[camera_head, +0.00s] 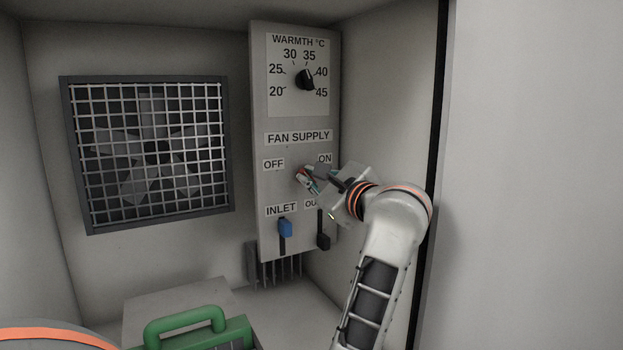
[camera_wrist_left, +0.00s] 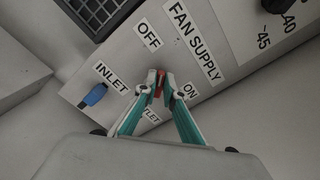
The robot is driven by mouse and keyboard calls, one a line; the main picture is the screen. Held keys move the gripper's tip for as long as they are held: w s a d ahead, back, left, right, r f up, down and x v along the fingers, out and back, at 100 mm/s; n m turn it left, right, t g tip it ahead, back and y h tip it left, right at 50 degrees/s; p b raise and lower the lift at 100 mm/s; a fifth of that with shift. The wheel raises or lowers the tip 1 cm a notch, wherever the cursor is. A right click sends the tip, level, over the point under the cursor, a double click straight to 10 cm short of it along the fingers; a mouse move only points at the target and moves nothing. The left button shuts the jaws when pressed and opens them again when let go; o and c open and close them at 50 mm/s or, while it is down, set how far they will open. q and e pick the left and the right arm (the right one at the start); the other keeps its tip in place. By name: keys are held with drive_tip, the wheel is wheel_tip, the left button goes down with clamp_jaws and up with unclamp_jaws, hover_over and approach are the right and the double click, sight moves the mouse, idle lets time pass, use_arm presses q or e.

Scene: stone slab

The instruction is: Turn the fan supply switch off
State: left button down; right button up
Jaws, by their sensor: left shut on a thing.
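The fan supply switch shows as a small red piece (camera_wrist_left: 158,88) between my fingertips in the left wrist view, below the FAN SUPPLY label on the grey panel (camera_head: 266,130). It lies between the OFF label (camera_head: 274,164) and the ON label (camera_head: 325,158); which way it points is hidden by the fingers. My left gripper (camera_head: 303,177), with teal fingers, is shut on it at the panel face; it also shows in the left wrist view (camera_wrist_left: 162,84). My right gripper is not in view.
Above is the warmth knob (camera_head: 305,79). Below are the blue inlet slider (camera_head: 285,228) and the black outlet slider (camera_head: 323,241), close under my gripper. A fan grille (camera_head: 147,150) is on the back wall. A green-handled case (camera_head: 185,322) stands at the lower left.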

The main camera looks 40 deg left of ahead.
use_arm(q)
drive_tip(key=c, duration=2.1)
unclamp_jaws()
drive_tip(key=shift+c, duration=0.2)
drive_tip(key=shift+d, duration=0.1)
drive_tip(key=v, duration=0.7)
drive_tip(key=shift+d, duration=0.2)
drive_tip(key=shift+s+d, duration=0.1)
